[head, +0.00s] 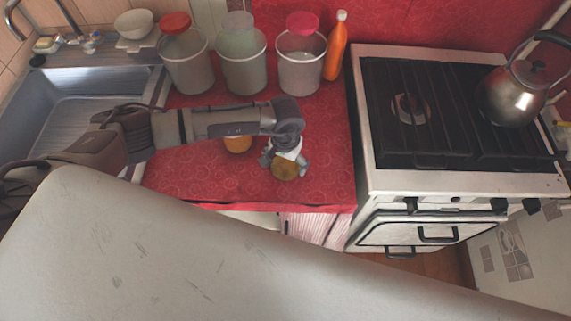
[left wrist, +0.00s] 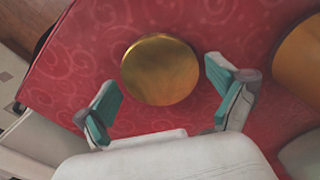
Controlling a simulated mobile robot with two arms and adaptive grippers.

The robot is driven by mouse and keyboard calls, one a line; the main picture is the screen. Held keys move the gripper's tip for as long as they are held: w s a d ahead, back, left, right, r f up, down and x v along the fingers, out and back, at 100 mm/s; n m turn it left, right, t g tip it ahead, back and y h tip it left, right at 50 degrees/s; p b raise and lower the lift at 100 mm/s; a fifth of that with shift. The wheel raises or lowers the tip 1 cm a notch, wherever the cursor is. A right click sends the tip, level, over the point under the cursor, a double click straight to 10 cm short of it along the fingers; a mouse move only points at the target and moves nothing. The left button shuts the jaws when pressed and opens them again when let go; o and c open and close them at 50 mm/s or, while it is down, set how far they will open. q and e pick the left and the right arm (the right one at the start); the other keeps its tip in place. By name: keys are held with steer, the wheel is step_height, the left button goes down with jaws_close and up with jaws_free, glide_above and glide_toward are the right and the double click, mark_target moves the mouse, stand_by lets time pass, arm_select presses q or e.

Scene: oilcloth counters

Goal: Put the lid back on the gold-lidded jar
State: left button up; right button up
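A round gold lid (head: 285,172) lies on the red counter cloth near its front edge. It also shows in the left wrist view (left wrist: 160,62), face up, between and just beyond my fingertips. My left gripper (head: 284,158) is over the lid, with its fingers apart; in the left wrist view my left gripper (left wrist: 160,76) is open, its green pads clear of the lid. An orange jar (head: 237,144) stands left of the lid, partly hidden by my left arm. An orange shape, likely that jar (left wrist: 303,55), is cut off at the right of the wrist view. My right gripper is not seen.
Several containers line the back: three clear canisters (head: 187,70) with red, grey and pink lids, and an orange bottle (head: 335,48). A stove (head: 450,120) with a kettle (head: 516,90) is right; a sink (head: 95,105) is left. Cloth right of the lid is clear.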

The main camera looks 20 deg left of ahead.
mark_target(286, 165)
arm_select(q)
steer(key=c, duration=0.4)
steer(key=shift+o, duration=0.2)
steer(key=shift+r, duration=0.1)
steer(key=shift+r+b, duration=0.35)
steer(key=shift+r, duration=0.2)
step_height(286, 165, up, 3)
steer(key=shift+w+f+b, duration=0.1)
steer(key=shift+b, duration=0.5)
steer(key=w+d+r+b, duration=0.3)
steer(key=d+r, duration=0.4)
steer(key=d, duration=0.4)
steer(key=shift+d+b, duration=0.15)
steer(key=shift+b, duration=0.4)
